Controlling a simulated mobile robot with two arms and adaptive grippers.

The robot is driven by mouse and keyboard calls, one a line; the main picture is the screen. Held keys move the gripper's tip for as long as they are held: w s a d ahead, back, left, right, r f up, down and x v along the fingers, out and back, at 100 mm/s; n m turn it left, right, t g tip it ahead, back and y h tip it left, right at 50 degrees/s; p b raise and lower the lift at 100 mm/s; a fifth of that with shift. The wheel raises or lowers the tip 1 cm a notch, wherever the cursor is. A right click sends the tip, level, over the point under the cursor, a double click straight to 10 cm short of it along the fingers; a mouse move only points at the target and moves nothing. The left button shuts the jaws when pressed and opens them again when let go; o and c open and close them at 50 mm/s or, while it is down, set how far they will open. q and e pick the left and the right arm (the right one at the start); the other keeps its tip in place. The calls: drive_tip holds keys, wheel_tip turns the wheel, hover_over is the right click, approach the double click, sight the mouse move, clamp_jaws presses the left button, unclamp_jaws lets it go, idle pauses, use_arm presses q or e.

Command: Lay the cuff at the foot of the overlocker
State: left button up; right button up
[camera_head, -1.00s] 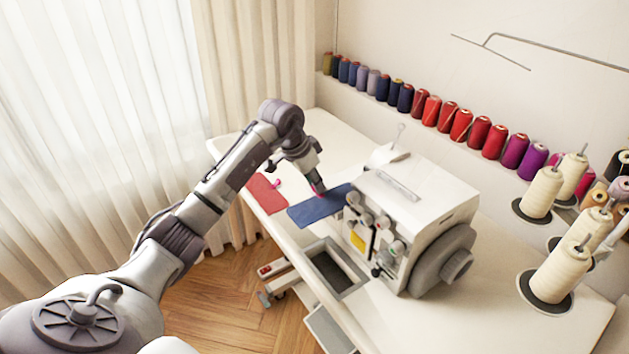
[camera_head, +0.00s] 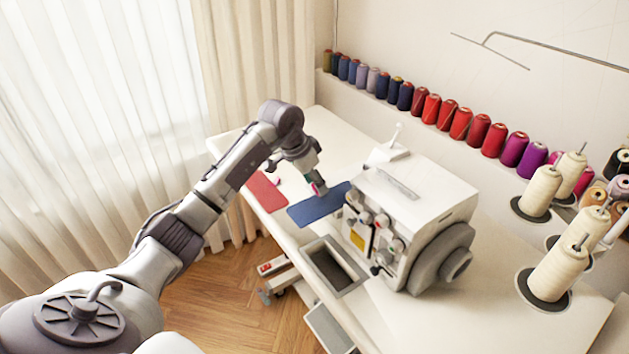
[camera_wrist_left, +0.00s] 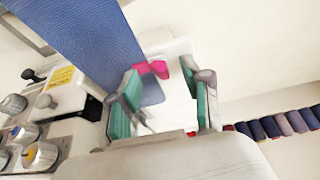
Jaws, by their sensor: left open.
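The blue cuff (camera_head: 318,207), a flat strip of cloth, lies on the white table with its right end close beside the white overlocker (camera_head: 415,205). In the left wrist view the blue cloth (camera_wrist_left: 85,40) runs from the top left to between my fingers, with a pink clip (camera_wrist_left: 153,69) at its end. My left gripper (camera_head: 316,184) is just above the cuff's far edge. Its green-padded fingers (camera_wrist_left: 165,104) are apart and hold nothing that I can see. The overlocker's knobs (camera_wrist_left: 25,130) show at the left there. My right gripper is out of view.
A red cloth piece (camera_head: 266,191) with a pink clip lies left of the blue one. An open bin (camera_head: 333,266) is at the table's front edge. Cream thread cones (camera_head: 540,192) stand at the right, and coloured spools (camera_head: 463,123) line the back ledge.

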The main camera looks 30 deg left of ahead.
use_arm(q)
drive_tip(key=shift+r, duration=0.1)
drive_tip(key=v, duration=1.1)
drive_tip(key=shift+s+r, duration=0.25)
drive_tip(key=shift+r, duration=0.1)
